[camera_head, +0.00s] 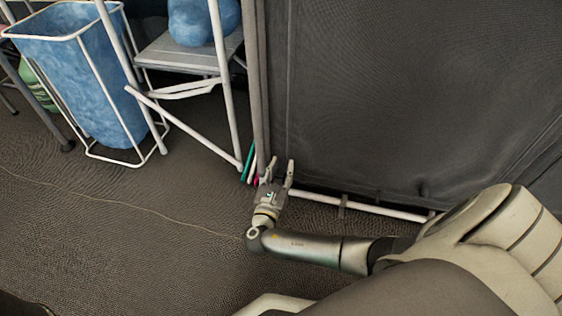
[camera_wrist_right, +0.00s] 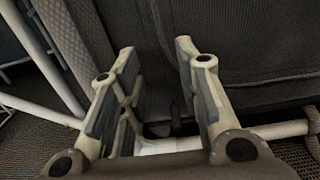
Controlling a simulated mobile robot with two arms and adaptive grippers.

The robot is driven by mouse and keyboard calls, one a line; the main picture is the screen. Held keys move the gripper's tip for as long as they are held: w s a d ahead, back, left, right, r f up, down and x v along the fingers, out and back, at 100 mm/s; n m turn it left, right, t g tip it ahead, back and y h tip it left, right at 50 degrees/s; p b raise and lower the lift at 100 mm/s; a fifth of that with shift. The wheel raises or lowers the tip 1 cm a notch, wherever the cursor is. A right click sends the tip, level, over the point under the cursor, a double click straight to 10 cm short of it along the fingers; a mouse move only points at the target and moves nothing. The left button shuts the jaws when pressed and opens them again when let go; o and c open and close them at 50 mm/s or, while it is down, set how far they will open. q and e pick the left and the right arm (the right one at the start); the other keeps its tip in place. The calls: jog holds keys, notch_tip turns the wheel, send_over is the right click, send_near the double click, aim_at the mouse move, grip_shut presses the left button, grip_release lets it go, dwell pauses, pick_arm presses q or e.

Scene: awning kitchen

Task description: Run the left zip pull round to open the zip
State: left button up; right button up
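A dark grey fabric panel (camera_head: 400,90) hangs upright, with a seam line running down near its left edge; I cannot tell for sure that this is the zip. My right gripper (camera_head: 278,165) is low at the panel's bottom left corner, fingers pointing at the fabric. In the right wrist view the two fingers (camera_wrist_right: 156,48) stand apart with the dark fabric (camera_wrist_right: 260,40) behind them. A small dark piece (camera_wrist_right: 176,115) shows between the fingers; I cannot tell whether it is the zip pull. No zip pull is clearly seen. My left gripper is out of view.
A white rail (camera_head: 360,208) runs along the panel's foot. Thin green and pink strips (camera_head: 247,163) stand left of the gripper. A white-framed rack (camera_head: 190,140) and a blue bag in a wire stand (camera_head: 100,95) are at the left. The floor (camera_head: 110,235) at lower left is clear except a thin cord.

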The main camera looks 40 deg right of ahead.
jog(key=shift+r, duration=1.85)
